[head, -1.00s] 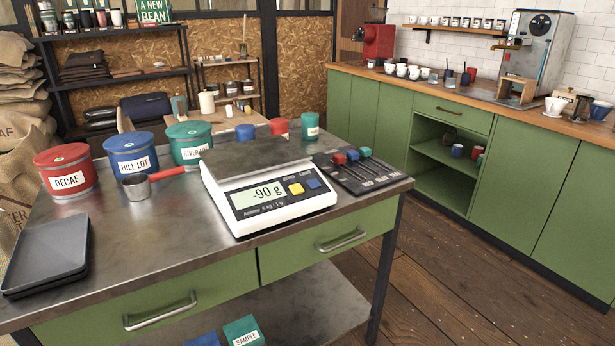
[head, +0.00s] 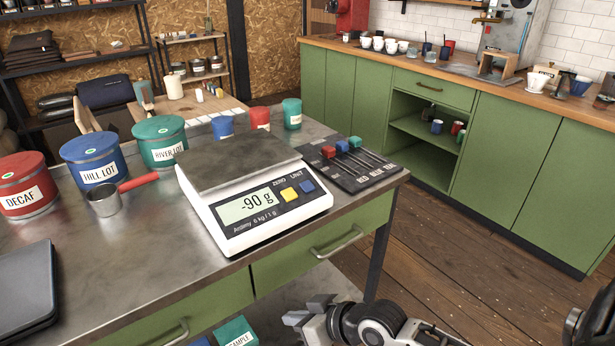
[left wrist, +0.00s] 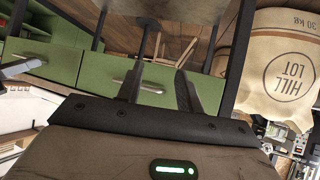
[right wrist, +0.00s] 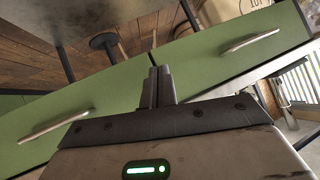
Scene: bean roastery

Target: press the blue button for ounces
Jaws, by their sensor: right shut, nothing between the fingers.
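The kitchen scale (head: 222,217) stands on the metal-topped bench, its display reading -90 g. Its blue button (head: 307,186), under the word UNIT, is at the right of the front panel, beside the yellow ZERO button (head: 289,194). Nothing touches either button. My right gripper (head: 310,309) is low in front of the bench, below and apart from the scale. In the right wrist view its fingers (right wrist: 157,76) are together and empty, facing the green drawers. My left gripper shows only in the left wrist view, its fingers (left wrist: 158,78) apart with nothing between them.
A slider panel (head: 352,165) with red, blue and green knobs lies right of the scale. A metal scoop (head: 104,200) and labelled tins, such as the HILL LOT tin (head: 92,151), stand left. Drawer handles (head: 337,243) stick out from the bench front.

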